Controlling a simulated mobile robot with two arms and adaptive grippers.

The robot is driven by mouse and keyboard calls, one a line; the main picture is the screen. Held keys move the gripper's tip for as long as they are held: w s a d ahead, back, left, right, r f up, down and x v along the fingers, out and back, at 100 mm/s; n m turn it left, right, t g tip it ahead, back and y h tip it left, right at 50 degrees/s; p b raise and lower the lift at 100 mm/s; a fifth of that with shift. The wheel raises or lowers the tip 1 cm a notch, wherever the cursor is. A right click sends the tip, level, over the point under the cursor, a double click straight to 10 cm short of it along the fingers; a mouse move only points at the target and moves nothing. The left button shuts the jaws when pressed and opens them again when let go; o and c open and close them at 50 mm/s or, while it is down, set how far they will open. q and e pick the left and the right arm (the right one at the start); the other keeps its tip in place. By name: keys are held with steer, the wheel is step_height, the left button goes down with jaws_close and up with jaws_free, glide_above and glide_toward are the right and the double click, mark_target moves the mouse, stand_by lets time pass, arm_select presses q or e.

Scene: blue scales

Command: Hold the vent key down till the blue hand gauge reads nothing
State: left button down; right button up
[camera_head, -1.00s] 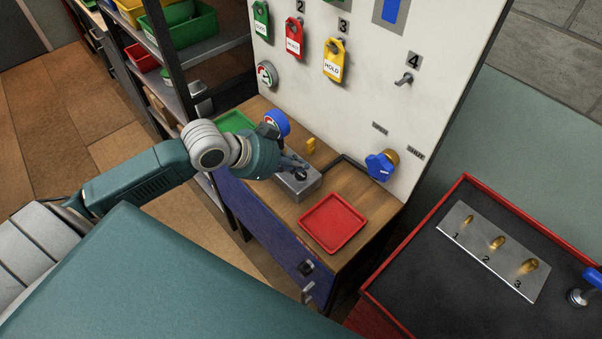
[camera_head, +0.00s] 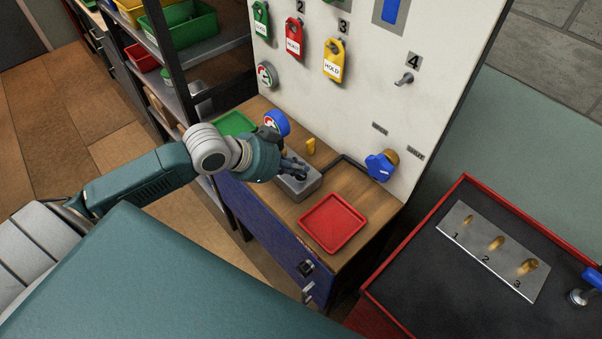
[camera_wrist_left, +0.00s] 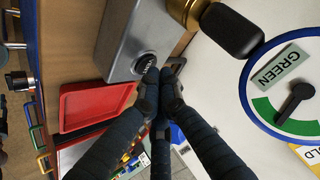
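The vent key (camera_wrist_left: 145,65) is a round black button on a grey metal box (camera_head: 303,187) on the wooden bench top. My left gripper (camera_head: 298,171) is over this box in the head view and hides the key there. In the left wrist view its dark fingers (camera_wrist_left: 160,88) converge with the tips together, empty, close beside the key; I cannot tell whether they touch it. The blue-rimmed gauge (camera_head: 277,122) stands behind the gripper. In the left wrist view the gauge (camera_wrist_left: 246,85) is cut off at the right, and its black needle points into the green band. My right gripper is out of view.
A red tray (camera_head: 333,222) lies in front of the box and a green tray (camera_head: 236,123) behind my wrist. A blue knob (camera_head: 380,167) and hanging tags (camera_head: 334,60) are on the white panel. A red-edged cart (camera_head: 410,262) stands at the right.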

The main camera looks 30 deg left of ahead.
mark_target(298, 176)
arm_select(q)
steer(key=shift+f, duration=0.45)
stand_by(1.7)
steer(key=shift+r, duration=0.15)
steer(key=shift+r+p, duration=0.7)
steer(key=shift+p, duration=0.25)
step_height(298, 176, up, 5)
steer(key=p, duration=0.5)
steer(key=shift+r+p, duration=0.15)
steer(key=shift+p, duration=0.15)
